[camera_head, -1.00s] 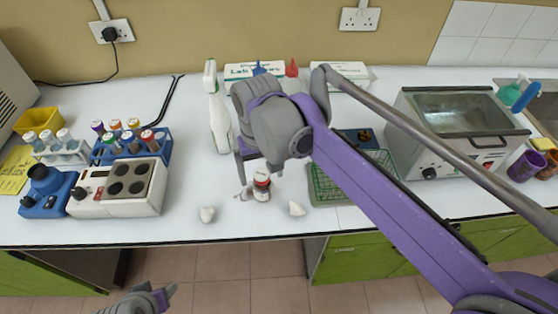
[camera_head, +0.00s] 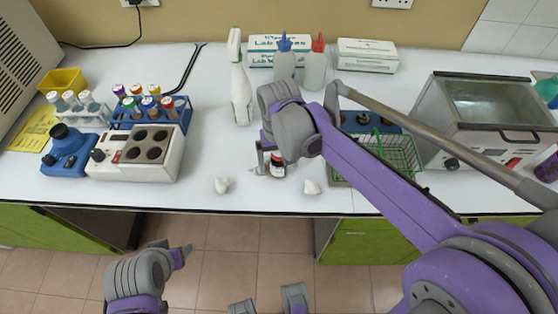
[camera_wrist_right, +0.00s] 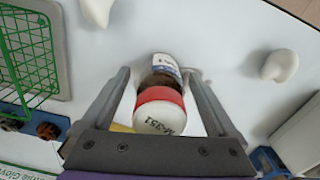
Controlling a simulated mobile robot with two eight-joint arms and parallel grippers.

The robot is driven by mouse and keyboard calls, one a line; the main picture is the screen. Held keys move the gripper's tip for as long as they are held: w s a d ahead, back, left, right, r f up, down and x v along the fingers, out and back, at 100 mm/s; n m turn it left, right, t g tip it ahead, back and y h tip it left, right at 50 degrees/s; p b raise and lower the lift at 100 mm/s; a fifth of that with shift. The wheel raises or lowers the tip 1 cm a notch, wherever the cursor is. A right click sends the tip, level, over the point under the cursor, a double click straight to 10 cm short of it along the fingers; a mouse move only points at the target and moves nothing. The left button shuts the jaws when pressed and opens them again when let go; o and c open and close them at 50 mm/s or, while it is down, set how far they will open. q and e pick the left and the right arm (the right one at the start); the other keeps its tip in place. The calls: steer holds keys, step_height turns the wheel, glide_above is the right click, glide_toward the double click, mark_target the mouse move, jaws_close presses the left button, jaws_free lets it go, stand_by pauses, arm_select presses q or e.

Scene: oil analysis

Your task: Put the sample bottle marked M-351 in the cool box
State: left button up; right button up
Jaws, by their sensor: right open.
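The sample bottle (camera_head: 277,164) stands on the white bench near its front edge, with a dark body, white label and red-ringed cap. In the right wrist view its white cap top (camera_wrist_right: 160,117) reads M-351. My right gripper (camera_head: 267,160) is lowered over it. In the wrist view the open fingers of the right gripper (camera_wrist_right: 157,78) stand on either side of the bottle, with gaps showing. My left gripper (camera_head: 182,257) is low in front of the bench, its jaws unclear. I cannot make out a cool box in these views.
Small white lumps (camera_head: 222,185) and (camera_head: 311,187) lie on either side of the bottle. A green wire basket (camera_head: 400,155) and a glass-lidded grey bath (camera_head: 490,105) stand right. A white spray bottle (camera_head: 241,98) stands behind. A hotplate device (camera_head: 135,152) and tube racks stand left.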

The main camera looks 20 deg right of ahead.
steer(key=shift+f, duration=0.35)
jaws_close()
steer(key=shift+r, duration=0.15)
